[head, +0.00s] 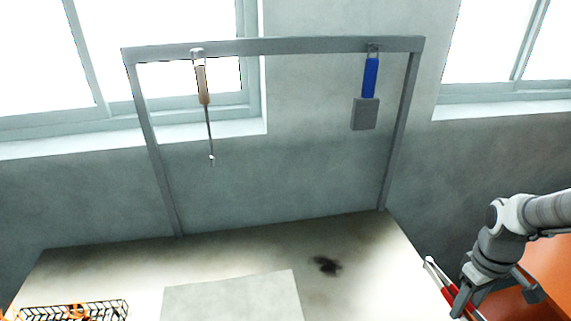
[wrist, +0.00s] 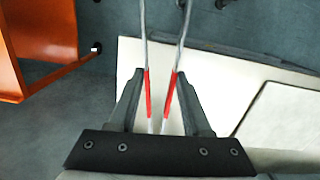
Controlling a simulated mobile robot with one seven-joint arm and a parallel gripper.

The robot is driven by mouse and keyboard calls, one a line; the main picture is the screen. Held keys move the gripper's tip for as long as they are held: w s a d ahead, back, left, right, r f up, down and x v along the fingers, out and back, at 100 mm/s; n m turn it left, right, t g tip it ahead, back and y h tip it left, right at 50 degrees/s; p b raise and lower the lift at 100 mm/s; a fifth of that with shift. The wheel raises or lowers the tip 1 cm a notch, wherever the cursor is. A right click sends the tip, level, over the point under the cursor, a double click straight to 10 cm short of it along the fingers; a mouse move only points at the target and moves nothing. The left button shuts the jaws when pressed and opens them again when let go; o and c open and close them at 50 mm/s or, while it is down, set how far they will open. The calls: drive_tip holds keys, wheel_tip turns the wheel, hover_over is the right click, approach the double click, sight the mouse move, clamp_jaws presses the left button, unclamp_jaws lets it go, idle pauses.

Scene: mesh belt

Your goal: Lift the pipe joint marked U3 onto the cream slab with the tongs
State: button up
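My gripper (head: 498,296) is at the lower right, beyond the table's right edge. Its fingers stand apart on either side of the tongs (head: 446,294). In the wrist view the tongs' red grips (wrist: 147,92) lie between the fingers, close to them; I see no clear squeeze. The tongs' grey arms run on toward the top there, spreading apart. The cream slab (head: 232,300) lies bare on the table at the bottom middle. Orange pieces (head: 76,312), perhaps pipe joints, show in the black mesh basket (head: 118,304) at lower left. I can read no U3 mark.
A grey frame (head: 275,46) stands at the table's back, with a tan-handled rod (head: 203,86) and a blue-handled grey block (head: 364,113) hanging from it. A dark stain (head: 325,265) marks the table (head: 380,245). An orange body (head: 552,262) stands right of the table.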

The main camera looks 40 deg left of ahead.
drive_tip(key=d+r+m, duration=0.1)
drive_tip(key=d+m, duration=0.7)
drive_tip(key=m, duration=0.2)
drive_tip(key=shift+d+r+m+g+y, duration=0.3)
drive_tip(key=shift+r+m+g, duration=0.05)
drive_tip(key=shift+m+g, duration=0.05)
drive_tip(key=shift+s, duration=0.1)
